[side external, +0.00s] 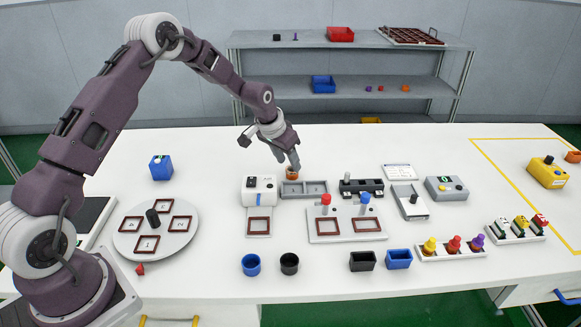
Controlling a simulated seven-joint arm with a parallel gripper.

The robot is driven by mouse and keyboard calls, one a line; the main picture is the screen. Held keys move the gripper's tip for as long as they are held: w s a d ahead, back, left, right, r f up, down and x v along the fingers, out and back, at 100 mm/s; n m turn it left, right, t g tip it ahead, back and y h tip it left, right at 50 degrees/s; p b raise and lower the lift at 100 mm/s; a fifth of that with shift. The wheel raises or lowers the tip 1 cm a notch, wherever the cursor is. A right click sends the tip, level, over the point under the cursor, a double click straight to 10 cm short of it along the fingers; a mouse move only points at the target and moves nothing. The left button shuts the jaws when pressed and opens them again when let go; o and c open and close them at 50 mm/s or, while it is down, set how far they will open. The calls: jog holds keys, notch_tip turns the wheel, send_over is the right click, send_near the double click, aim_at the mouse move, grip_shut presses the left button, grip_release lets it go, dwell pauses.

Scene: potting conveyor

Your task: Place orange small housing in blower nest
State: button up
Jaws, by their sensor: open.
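A small orange-brown housing (292,173) stands just behind the left part of the grey divided tray (304,188). My gripper (290,163) points down right above it, its fingertips at the housing's top. It is open; whether the fingers straddle or touch the housing is too small to tell. A white box unit (259,184) stands just left of the tray. In front of it is a plate with a square brown-rimmed nest (259,225), which looks empty; this appears to be the blower nest.
A plate with two square nests and red and blue knobs (347,224) stands right of the white unit. A round table (155,231) with several nests is at left. Blue and black cups (289,263) line the front.

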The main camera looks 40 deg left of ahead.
jog(key=v, duration=0.8)
jog(key=shift+s+r, duration=0.15)
jog(key=shift+r, duration=0.05)
jog(key=s+d+r, duration=0.3)
jog(key=s+r, duration=0.4)
jog(key=s+d+r, duration=0.4)
jog(key=s+r, duration=0.3)
jog(key=s+d+r, duration=0.1)
jog(key=s, duration=0.5)
jog(key=s+d+r+t, duration=0.1)
jog(key=s+r, duration=0.1)
jog(key=s, duration=0.5)
jog(key=shift+d+r+y, duration=0.3)
jog(key=shift+r, duration=0.05)
jog(key=shift+o, duration=0.3)
jog(key=s+d+f, duration=0.1)
jog(key=s+f, duration=0.1)
jog(key=s, duration=0.8)
jog(key=shift+s+d, duration=0.25)
jog(key=shift+s, duration=0.15)
jog(key=shift+w, duration=0.1)
